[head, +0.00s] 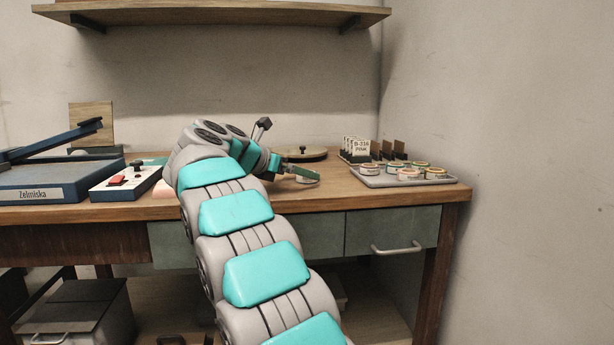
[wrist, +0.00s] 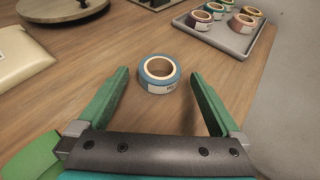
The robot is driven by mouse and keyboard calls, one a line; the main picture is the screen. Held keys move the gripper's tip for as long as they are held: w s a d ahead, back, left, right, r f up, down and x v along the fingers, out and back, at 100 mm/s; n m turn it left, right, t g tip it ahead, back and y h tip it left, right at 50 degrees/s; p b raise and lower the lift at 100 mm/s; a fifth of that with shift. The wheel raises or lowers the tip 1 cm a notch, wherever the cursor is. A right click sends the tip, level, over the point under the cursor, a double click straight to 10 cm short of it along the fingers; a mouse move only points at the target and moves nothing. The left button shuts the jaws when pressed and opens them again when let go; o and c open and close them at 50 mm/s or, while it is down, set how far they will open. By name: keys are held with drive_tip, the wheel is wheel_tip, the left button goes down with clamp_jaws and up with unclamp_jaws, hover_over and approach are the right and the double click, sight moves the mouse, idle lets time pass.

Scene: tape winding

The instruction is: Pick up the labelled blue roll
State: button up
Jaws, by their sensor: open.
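The blue roll (wrist: 158,74) lies flat on the wooden table in the wrist view, with a white label on its front side. Its label text is too small to read in full. My gripper (wrist: 160,84) is open, with its two green fingers on either side of the near part of the roll and apart from it. In the head view my gripper (head: 300,172) is low over the table, and the roll (head: 306,179) shows partly behind the finger.
A grey tray (wrist: 232,41) with several other rolls stands to the right, also in the head view (head: 388,182). A round wooden disc (wrist: 30,5) with a knob lies behind. A beige pad (wrist: 22,58) lies left. A card rack (head: 352,151) stands behind the tray. The table (wrist: 130,45) around the roll is clear.

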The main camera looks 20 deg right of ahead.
drive_tip(key=shift+x, duration=1.1)
drive_tip(key=shift+c, duration=0.4)
drive_tip(key=c, duration=1.2)
drive_tip(key=shift+c, duration=0.2)
drive_tip(key=shift+r, duration=0.2)
